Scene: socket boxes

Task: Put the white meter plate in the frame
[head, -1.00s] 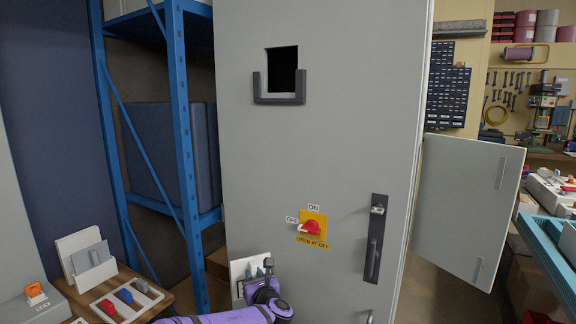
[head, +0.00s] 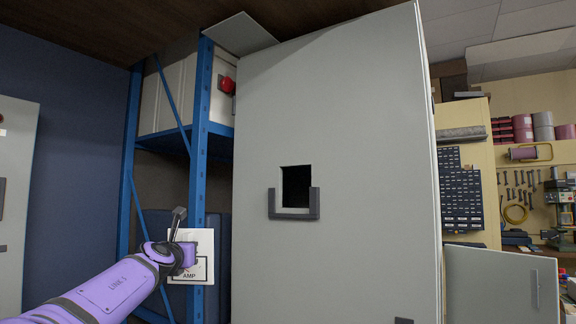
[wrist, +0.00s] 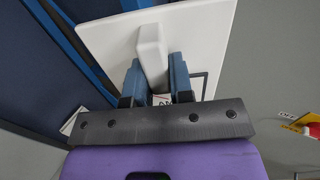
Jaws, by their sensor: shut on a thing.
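The white meter plate (head: 205,245), with "AMP" lettering on its face, is held upright by my gripper. In the head view my gripper (head: 186,252) partly covers the plate. The frame is a dark U-shaped holder (head: 295,216) around the lower part of a square black opening (head: 298,186) in the tall grey cabinet door (head: 350,120). The plate is left of and lower than the frame, in front of the blue rack, apart from the cabinet.
A blue shelf rack (head: 199,110) stands left of the cabinet, with a red round item (head: 227,84) near it. A grey side door (head: 500,285) stands open at the right. The cabinet face around the frame is clear.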

